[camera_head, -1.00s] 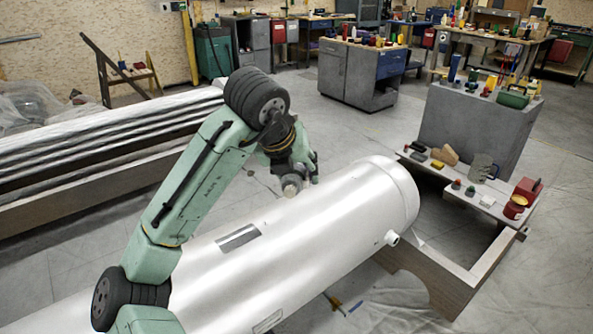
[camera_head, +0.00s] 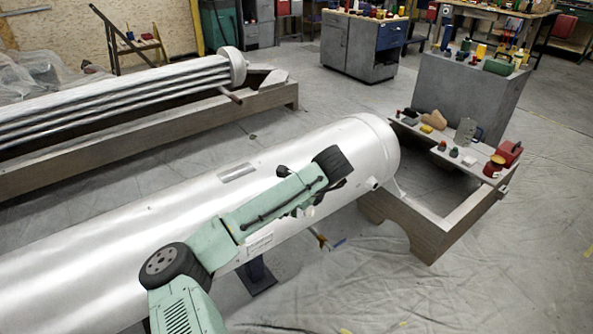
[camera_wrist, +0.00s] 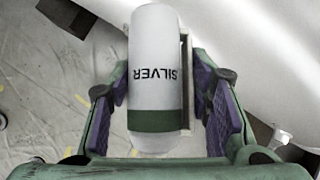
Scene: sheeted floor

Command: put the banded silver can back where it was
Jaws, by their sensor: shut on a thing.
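The banded silver can (camera_wrist: 155,48) shows in the wrist view as a pale cylinder with the word SILVER and a dark green band. My gripper (camera_wrist: 160,82) has its purple-padded fingers on both sides of the can and is shut on it. Sheeted floor lies beneath the can at the left. In the head view my arm reaches across the near side of the large silver tank. There the gripper is mostly hidden by my own arm, and I cannot clearly make out the can.
The large silver tank (camera_head: 150,235) lies across the view, close to my arm. It also fills the upper right of the wrist view (camera_wrist: 255,60). A plank with small objects (camera_head: 440,160) is beyond its right end, over a wooden frame (camera_head: 425,235). The sheeted floor at lower right is mostly clear.

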